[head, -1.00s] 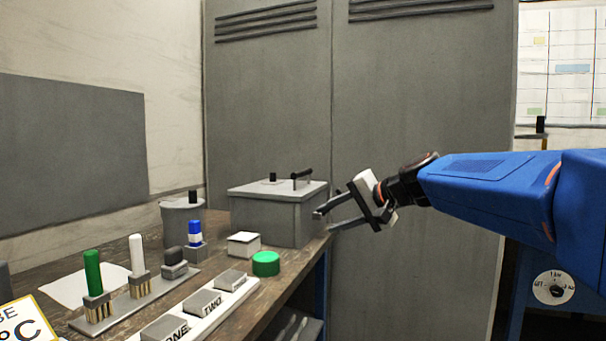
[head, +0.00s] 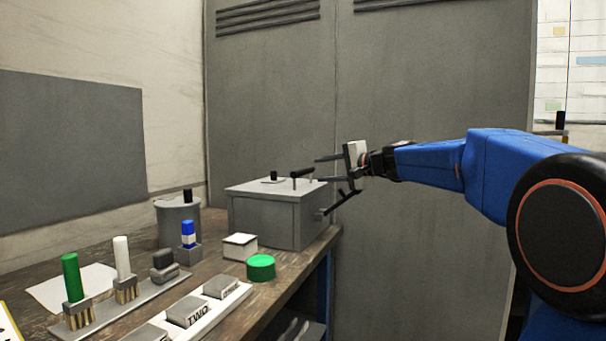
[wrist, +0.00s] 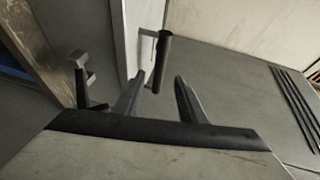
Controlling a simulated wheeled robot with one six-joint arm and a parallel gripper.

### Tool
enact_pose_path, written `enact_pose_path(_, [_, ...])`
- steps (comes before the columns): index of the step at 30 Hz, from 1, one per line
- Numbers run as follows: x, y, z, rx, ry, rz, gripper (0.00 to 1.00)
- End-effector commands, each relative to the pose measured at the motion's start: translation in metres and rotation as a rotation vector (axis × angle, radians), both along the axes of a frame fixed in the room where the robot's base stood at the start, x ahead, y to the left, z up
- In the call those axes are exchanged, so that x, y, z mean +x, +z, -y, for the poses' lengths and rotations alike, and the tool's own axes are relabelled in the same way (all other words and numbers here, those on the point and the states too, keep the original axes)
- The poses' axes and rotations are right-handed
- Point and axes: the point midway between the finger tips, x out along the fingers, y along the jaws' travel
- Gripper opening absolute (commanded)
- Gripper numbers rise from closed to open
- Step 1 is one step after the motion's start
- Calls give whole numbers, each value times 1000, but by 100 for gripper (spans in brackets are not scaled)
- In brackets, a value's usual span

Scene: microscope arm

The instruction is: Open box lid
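The grey box (head: 265,222) stands at the far end of the bench, its lid (head: 245,188) lying flat and closed. A black bar handle (head: 302,172) stands on the lid's right part. My gripper (head: 318,169) is open and empty, just right of the handle at about its height. In the wrist view the handle (wrist: 162,62) shows beyond and between the spread fingertips (wrist: 160,86), apparently not touching them. A dark angled lever (head: 341,200) with a grey end shows below the gripper by the box's right side; I cannot tell what it is attached to.
A small black knob (head: 274,176) stands on the lid. A grey canister (head: 178,222), a white-topped block (head: 239,246) and a green cylinder (head: 261,267) are nearby. A grey cabinet (head: 430,120) stands behind. The space above the box is clear.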

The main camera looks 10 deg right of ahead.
Motion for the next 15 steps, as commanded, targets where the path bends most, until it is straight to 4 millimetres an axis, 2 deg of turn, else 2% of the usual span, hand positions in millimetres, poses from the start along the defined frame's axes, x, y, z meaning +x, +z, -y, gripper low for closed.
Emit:
enact_pose_path(9, [48, -11, -30, 0, 2, -1, 37])
enact_pose_path(15, [71, -16, -43, 0, 2, -1, 37])
